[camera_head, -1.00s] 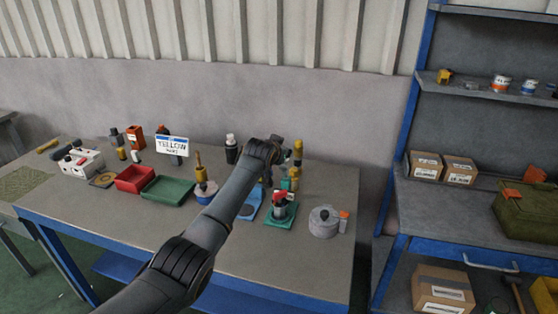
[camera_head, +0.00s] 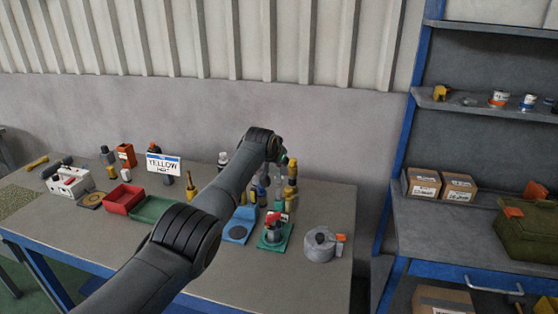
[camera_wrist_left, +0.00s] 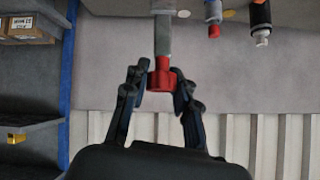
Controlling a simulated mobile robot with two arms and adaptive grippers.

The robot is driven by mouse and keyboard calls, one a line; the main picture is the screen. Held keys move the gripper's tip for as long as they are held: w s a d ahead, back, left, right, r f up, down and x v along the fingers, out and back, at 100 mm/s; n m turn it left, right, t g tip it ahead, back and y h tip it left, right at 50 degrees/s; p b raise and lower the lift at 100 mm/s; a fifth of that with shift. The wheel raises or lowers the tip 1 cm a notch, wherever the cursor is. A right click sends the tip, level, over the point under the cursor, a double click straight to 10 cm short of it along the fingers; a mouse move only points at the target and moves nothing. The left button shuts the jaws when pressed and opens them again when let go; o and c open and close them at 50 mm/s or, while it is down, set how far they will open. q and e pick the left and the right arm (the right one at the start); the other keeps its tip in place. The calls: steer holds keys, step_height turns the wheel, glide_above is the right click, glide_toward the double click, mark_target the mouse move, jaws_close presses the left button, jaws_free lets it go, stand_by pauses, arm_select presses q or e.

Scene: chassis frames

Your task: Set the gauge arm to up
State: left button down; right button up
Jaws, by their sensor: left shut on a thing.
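My left gripper (camera_wrist_left: 160,85) is shut on a red end piece (camera_wrist_left: 161,75) of a straight grey bar (camera_wrist_left: 162,38), with a finger on each side of it. I cannot tell if this bar is the gauge arm. In the head view my left gripper (camera_head: 278,168) is above the back right of the workbench, largely hidden by its own wrist, and the held piece cannot be made out there. A round grey device (camera_head: 320,246) with an orange tab sits at the right end of the bench. My right gripper is out of view.
A green base (camera_head: 267,246) with a red and black device (camera_head: 279,222) and a blue stand (camera_head: 236,233) are near the gripper. Several bottles stand close behind. A red tray (camera_head: 123,200) and a YELLOW sign (camera_head: 164,164) are at left. Shelving (camera_head: 395,195) stands right.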

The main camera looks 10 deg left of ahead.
arm_select(q)
steer(key=shift+a+r, duration=0.1)
steer(key=shift+r, duration=0.15)
steer(key=c, duration=1.1)
jaws_free()
steer(key=shift+w, duration=0.1)
steer(key=shift+o, duration=0.2)
steer(key=shift+f, duration=0.15)
steer(key=shift+v, duration=1.15)
steer(key=v, duration=0.9)
steer(key=shift+s, duration=0.35)
steer(key=shift+a, duration=0.1)
